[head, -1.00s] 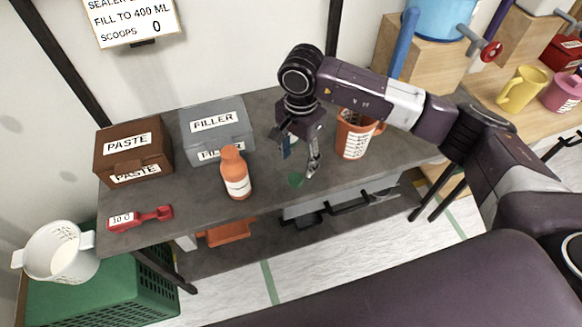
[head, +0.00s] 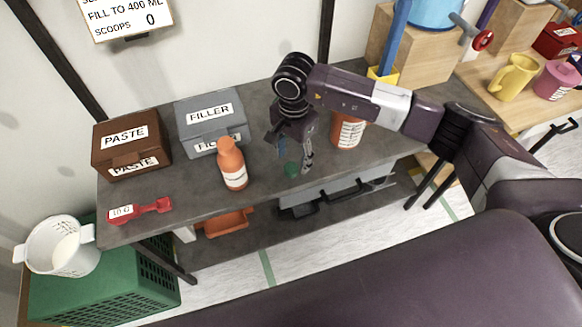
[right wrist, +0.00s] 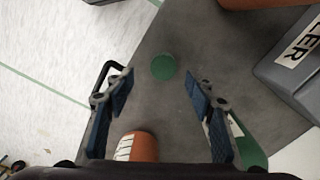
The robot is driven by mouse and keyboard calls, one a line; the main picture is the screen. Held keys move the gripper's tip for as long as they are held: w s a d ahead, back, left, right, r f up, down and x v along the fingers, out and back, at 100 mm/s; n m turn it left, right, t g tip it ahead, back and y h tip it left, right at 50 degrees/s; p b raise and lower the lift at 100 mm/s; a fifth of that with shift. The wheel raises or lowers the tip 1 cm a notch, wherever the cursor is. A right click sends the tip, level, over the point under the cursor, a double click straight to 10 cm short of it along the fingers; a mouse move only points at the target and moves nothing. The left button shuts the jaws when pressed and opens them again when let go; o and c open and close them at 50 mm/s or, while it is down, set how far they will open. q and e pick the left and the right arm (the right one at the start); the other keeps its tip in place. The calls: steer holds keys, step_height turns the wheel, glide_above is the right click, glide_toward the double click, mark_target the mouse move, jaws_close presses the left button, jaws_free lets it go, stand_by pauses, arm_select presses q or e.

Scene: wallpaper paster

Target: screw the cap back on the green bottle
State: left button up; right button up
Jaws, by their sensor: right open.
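A small round green cap (head: 291,169) lies on the grey workbench (head: 265,180) near its front edge. It also shows in the right wrist view (right wrist: 163,67), ahead of and between the finger lines. My right gripper (head: 294,160) is open and empty, pointing down just above the cap. In the right wrist view its blue-padded fingers (right wrist: 160,90) stand wide apart with bare bench between them. A green bottle with a pale label (right wrist: 248,150) shows partly at the lower right, behind the right finger. In the head view the gripper hides it. My left gripper is not in view.
The grey filler box (head: 211,122) and brown paste box (head: 131,146) sit at the back.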

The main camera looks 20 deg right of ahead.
mark_target(291, 168)
steer(key=shift+w+a+f+p, duration=0.1)
steer(key=shift+f+p, duration=0.15)
steer(key=shift+f, duration=0.5)
steer(key=shift+s+a+f+p, duration=0.1)
steer(key=shift+f+p, duration=0.15)
steer(key=shift+f, duration=0.45)
steer(key=shift+w+a+f+p, duration=0.1)
steer(key=shift+f+p, duration=0.15)
steer(key=shift+f, duration=0.5)
steer(key=c, duration=0.9)
